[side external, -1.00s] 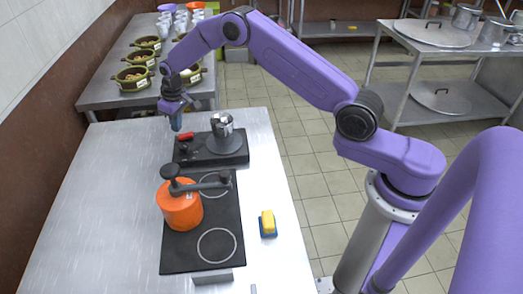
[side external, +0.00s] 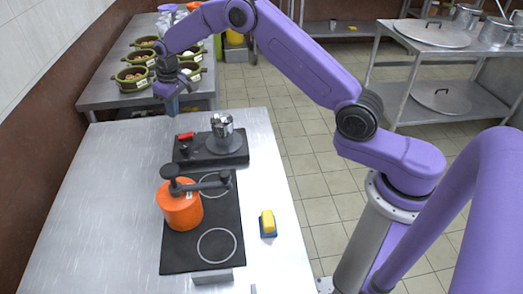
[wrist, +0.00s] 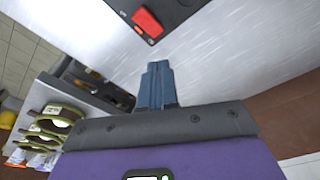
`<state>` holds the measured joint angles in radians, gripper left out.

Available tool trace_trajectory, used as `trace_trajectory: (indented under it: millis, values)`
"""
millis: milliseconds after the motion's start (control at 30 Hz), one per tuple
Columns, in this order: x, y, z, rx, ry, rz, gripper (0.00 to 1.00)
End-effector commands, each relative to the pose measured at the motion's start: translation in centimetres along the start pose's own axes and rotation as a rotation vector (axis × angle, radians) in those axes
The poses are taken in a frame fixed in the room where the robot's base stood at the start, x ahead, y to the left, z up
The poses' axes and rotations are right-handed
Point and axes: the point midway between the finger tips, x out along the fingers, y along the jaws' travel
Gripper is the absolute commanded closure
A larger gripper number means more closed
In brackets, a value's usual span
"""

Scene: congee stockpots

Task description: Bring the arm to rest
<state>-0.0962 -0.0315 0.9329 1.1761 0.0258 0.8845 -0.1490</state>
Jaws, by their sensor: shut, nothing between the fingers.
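My gripper (side external: 172,106) is shut and empty. It hangs in the air over the far end of the steel table (side external: 110,190), beyond the dark stove unit. In the wrist view its two blue fingers (wrist: 157,72) are pressed together, with the bare steel tabletop around them and a red part (wrist: 147,20) on a dark plate at the top. My purple arm reaches across from the right, its elbow raised high.
An orange pot (side external: 180,208) stands on the black cooktop (side external: 215,222). A metal pot (side external: 221,126) sits on the dark far unit (side external: 235,153). A yellow sponge (side external: 267,222) lies at the right edge. Green bowls (side external: 132,78) stand on the back table. The table's left side is clear.

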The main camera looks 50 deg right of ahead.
Motion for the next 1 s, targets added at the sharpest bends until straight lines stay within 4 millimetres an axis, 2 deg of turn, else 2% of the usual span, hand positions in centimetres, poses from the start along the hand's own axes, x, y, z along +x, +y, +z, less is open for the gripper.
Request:
trace_trajectory:
  millis: [267,367,467,600,767,1000]
  values:
    - [-0.4,-0.5,0.1,-0.010,0.000,-0.002,1.00]
    - [-1.5,-1.8,0.7,-0.039,-0.002,-0.006,1.00]
    - [-3.3,-4.0,1.9,-0.088,-0.008,-0.014,1.00]
    - [-6.1,-7.2,4.7,-0.166,-0.020,-0.026,1.00]
    - [-9.1,-10.1,8.8,-0.255,-0.034,-0.038,1.00]
    - [-12.9,-13.2,16.6,-0.391,-0.054,-0.053,1.00]
